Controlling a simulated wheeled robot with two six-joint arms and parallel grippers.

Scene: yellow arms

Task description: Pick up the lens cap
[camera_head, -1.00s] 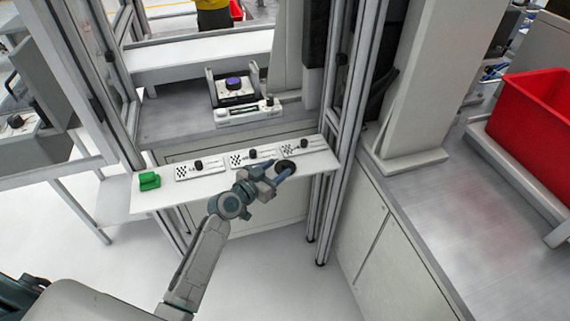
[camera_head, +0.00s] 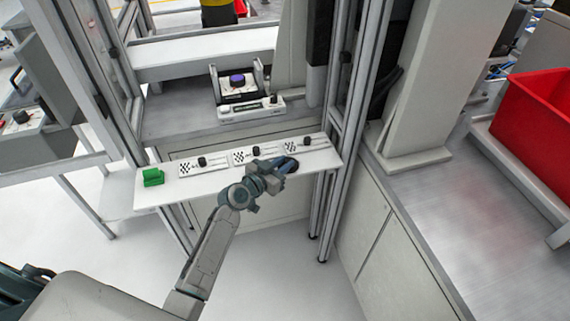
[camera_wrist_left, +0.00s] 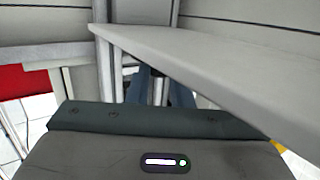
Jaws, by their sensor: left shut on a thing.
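The lens cap is a small black round disc (camera_head: 291,163) at the right part of the narrow white shelf's front edge in the head view. My left gripper (camera_head: 283,166) is shut on it, with bluish fingers that partly cover it. I cannot tell whether the cap still touches the shelf. In the left wrist view the fingers (camera_wrist_left: 160,88) show only partly, beside the shelf edge, and the cap is hidden there. My right gripper is not in view.
The white shelf (camera_head: 225,181) carries several checkered plates with black knobs and a green block (camera_head: 153,177) at its left end. A metal post (camera_head: 340,190) stands close to the right of the gripper. A red bin (camera_head: 545,115) is at the far right.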

